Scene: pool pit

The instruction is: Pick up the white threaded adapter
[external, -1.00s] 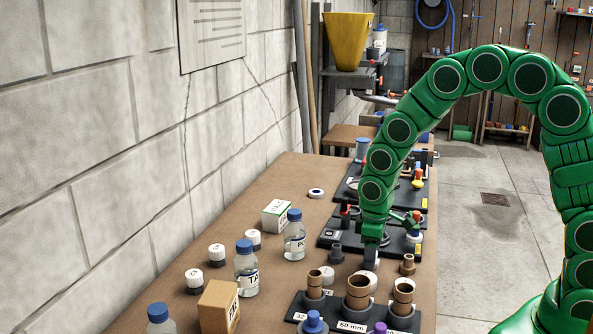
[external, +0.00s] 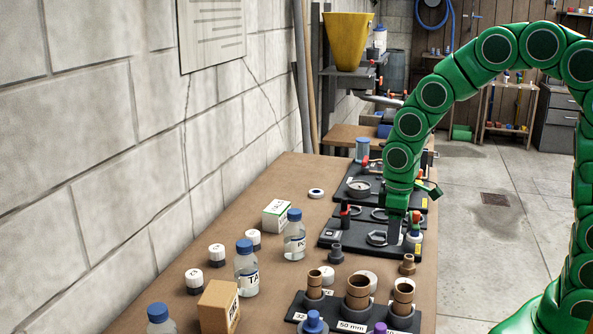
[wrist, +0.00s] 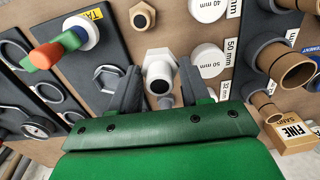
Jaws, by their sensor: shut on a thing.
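The white threaded adapter (wrist: 159,72), with a wide collar and a dark round opening, sits between the two grey fingers of my gripper (wrist: 160,88) in the wrist view. The fingers are shut on it from both sides. In the external view my gripper (external: 394,236) is over the near black tool board, at its right part. I cannot make out the adapter there; the gripper seems to hide it.
The black board (external: 330,236) holds hex-nut outlines and a valve with coloured handles (external: 415,228) close to my gripper. Brown pipe sockets (external: 357,290) stand in a black rack in front. Bottles (external: 246,270) and white caps stand to the left. Bare bench lies at back left.

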